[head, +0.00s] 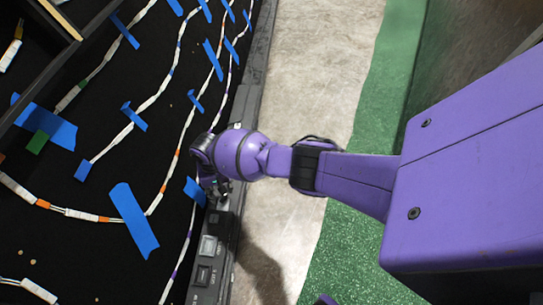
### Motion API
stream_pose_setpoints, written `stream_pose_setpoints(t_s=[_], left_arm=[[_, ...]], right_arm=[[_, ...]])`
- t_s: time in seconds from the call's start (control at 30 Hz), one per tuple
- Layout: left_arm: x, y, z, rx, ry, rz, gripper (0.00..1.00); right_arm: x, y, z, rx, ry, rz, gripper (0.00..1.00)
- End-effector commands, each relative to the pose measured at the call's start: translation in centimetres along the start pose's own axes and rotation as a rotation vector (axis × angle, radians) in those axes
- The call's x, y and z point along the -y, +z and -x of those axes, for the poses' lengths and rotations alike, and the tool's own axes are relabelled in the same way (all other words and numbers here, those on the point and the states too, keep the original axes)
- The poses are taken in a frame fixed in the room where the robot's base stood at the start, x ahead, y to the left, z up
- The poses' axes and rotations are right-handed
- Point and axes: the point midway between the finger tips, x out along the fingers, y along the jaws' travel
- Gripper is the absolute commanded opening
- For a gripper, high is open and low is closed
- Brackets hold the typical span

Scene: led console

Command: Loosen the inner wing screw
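My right gripper (218,190) reaches in from the right on my purple arm. Its dark fingers point down at the console's dark edge rail (252,80), just above a row of small switches. The fingers are small and partly covered by the wrist, so I cannot tell whether they are open or shut, or whether they touch anything. I cannot make out the inner wing screw; it may be hidden under the gripper. My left gripper is not in view.
The black console panel (110,180) carries white LED strips held by blue tape (133,220). Square buttons (208,246) sit on the rail below the gripper. A dark frame (60,45) stands at upper left. Pale floor (318,60) and a green strip (385,80) lie to the right.

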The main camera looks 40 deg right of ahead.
Motion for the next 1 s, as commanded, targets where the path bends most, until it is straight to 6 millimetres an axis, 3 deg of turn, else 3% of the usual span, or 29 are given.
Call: stream_pose_setpoints(t_s=[0.4,0.7,1.0], left_arm=[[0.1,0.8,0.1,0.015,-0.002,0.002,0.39],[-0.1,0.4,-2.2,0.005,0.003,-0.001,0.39],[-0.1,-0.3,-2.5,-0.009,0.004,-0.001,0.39]], right_arm=[[0.2,-0.3,-0.6,-0.003,-0.003,-0.653,0.38],[0.3,-0.1,-3.9,0.000,-0.002,-0.655,0.38],[0.2,-0.2,-4.6,-0.002,-0.003,-0.654,0.38]])
